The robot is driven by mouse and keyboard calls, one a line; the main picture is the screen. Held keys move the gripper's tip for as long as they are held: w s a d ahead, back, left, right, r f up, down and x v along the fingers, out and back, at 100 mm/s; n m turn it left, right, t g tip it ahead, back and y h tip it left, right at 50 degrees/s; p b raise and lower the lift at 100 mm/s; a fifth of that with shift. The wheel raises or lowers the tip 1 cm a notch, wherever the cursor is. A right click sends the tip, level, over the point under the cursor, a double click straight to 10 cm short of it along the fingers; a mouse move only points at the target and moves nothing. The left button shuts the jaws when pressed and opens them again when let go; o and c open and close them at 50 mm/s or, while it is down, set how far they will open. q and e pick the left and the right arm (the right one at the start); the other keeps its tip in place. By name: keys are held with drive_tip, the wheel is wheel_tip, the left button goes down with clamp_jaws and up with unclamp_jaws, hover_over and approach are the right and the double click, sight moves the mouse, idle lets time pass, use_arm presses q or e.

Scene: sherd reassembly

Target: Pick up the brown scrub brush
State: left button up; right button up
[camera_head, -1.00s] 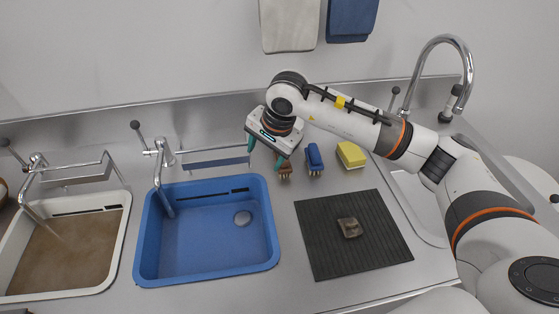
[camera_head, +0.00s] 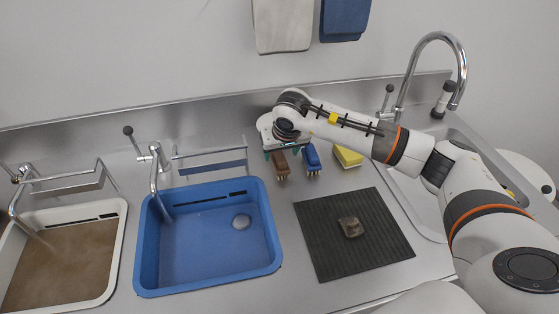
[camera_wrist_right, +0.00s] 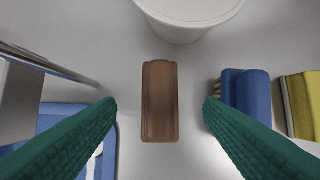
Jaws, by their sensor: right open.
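The brown scrub brush (camera_head: 281,164) lies on the steel counter behind the dark mat, to the left of the blue brush (camera_head: 312,160). In the right wrist view the brown brush (camera_wrist_right: 160,101) sits midway between my open green fingers, with a gap on each side. My right gripper (camera_head: 284,153) is over the brush in the head view, and its fingers (camera_wrist_right: 160,110) are open and empty in the wrist view. The blue brush (camera_wrist_right: 246,95) is close beside the right-hand finger there. My left gripper is not in view.
A yellow sponge (camera_head: 348,157) lies right of the blue brush. A blue basin (camera_head: 150,245) stands to the left. A dark mat (camera_head: 330,260) with a sherd (camera_head: 351,227) on it lies in front. A white round container (camera_wrist_right: 190,20) shows beyond the brush in the wrist view.

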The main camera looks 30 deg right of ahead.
sight(281, 157)
drive_tip(key=p+x, duration=0.1)
drive_tip(key=x, duration=0.3)
drive_tip(key=shift+f, duration=0.45)
drive_tip(key=shift+w+d+f+p, duration=0.1)
drive_tip(key=shift+w+f+p, duration=0.15)
drive_tip(key=shift+f, duration=0.2)
drive_tip(key=shift+s, duration=0.1)
drive_tip(key=shift+c, duration=0.2)
drive_tip(key=c, duration=1.1)
drive_tip(key=shift+o, duration=0.2)
wheel_tip(281, 157, up, 10)
drive_tip(key=shift+r+b, duration=0.1)
drive_tip(key=shift+b, duration=0.8)
drive_tip(key=o, duration=0.4)
drive_tip(key=shift+c, duration=1.3)
